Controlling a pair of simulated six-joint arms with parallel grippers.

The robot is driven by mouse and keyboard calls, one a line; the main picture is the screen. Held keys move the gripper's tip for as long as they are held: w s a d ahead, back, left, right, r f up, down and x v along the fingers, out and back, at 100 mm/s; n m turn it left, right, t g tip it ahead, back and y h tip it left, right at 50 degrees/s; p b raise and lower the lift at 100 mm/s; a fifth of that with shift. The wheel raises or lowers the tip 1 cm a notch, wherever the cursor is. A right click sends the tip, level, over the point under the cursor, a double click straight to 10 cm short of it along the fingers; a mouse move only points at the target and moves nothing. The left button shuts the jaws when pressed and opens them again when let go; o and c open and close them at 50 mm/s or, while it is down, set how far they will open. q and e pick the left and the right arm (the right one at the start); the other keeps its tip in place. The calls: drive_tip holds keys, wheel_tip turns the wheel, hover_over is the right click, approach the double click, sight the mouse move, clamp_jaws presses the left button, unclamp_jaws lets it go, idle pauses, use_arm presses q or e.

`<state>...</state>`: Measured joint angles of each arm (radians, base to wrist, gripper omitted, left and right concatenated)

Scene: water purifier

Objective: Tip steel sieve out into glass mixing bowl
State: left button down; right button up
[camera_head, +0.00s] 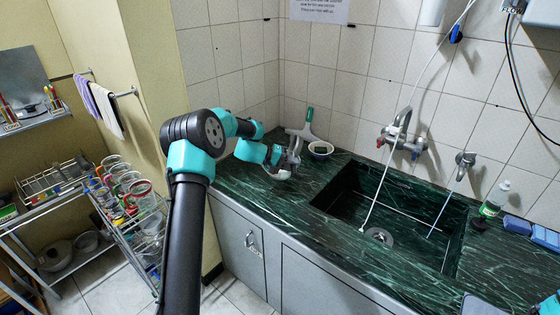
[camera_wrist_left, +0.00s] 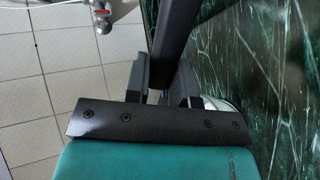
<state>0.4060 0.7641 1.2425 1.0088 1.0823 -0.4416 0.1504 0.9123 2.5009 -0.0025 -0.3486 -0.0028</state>
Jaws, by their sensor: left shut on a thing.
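My left gripper (camera_head: 292,158) is over the counter's back left corner, shut on what seems to be the steel sieve; the sieve is mostly hidden by the fingers. A pale, round bowl shape (camera_head: 277,174) shows just below the gripper and looks like the glass mixing bowl, partly covered by the arm. In the left wrist view a pale curved rim (camera_wrist_left: 222,104) shows behind the gripper; I cannot tell which vessel it belongs to.
A small white bowl with dark contents (camera_head: 320,149) stands just right of the gripper, beside a green-handled squeegee (camera_head: 307,125). The sink (camera_head: 345,195) opens to the right under the faucet (camera_head: 400,138). A bottle (camera_head: 493,200) stands at far right. The counter front (camera_head: 245,200) is clear.

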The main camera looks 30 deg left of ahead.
use_arm(q)
drive_tip(key=w+d+f+g+y, duration=0.2)
drive_tip(key=d+g+y, duration=0.1)
drive_tip(key=d+y, duration=0.1)
drive_tip(key=w+d+f+g+y, duration=0.2)
drive_tip(key=w+d+g+y, duration=0.1)
drive_tip(key=y, duration=0.4)
drive_tip(key=shift+w+d+f+g+y, duration=0.3)
drive_tip(key=shift+d+g, duration=0.2)
drive_tip(key=shift+d, duration=0.65)
idle(0.5)
idle(1.1)
